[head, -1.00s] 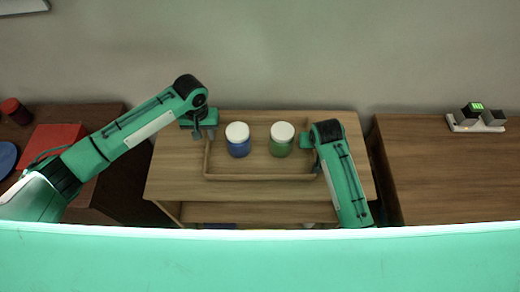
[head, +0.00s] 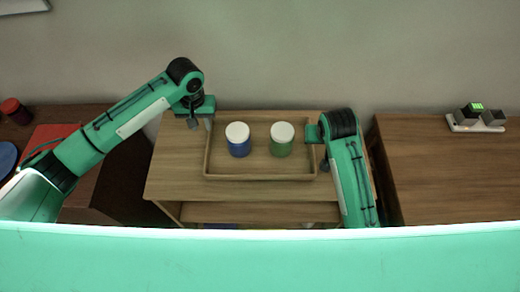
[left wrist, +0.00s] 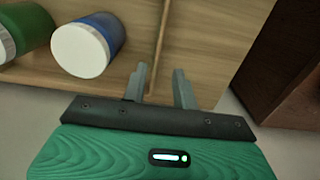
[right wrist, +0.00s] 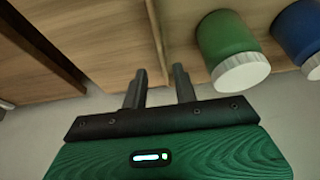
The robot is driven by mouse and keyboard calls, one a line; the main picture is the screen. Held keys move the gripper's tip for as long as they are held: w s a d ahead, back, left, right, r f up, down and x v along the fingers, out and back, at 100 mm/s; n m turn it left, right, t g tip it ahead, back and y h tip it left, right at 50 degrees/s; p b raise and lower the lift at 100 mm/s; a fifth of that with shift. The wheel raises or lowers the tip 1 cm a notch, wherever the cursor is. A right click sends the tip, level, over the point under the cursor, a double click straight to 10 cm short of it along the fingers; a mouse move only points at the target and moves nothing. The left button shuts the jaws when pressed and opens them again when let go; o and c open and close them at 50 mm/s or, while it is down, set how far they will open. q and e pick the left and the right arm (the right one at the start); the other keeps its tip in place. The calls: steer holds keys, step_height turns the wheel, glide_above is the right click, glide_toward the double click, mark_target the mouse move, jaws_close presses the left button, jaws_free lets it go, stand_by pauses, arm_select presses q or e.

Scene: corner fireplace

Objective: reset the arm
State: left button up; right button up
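My left gripper (head: 201,124) is at the left end of the wooden tray (head: 262,177), above the table. Its two fingers stand apart with nothing between them in the left wrist view (left wrist: 160,85). My right gripper (head: 323,164) is at the tray's right end, partly hidden by its own arm. The right wrist view (right wrist: 160,88) shows its fingers apart and empty. A blue jar with a white lid (head: 239,147) and a green jar with a white lid (head: 281,147) stand upright in the tray, clear of both grippers.
The tray sits on a small wooden table (head: 170,180). A dark cabinet at left carries a red box (head: 52,139) and a red jar (head: 15,110). A brown cabinet (head: 450,165) at right carries a power strip (head: 476,124). A wall (head: 300,50) stands behind.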

steer(key=shift+v, duration=1.1)
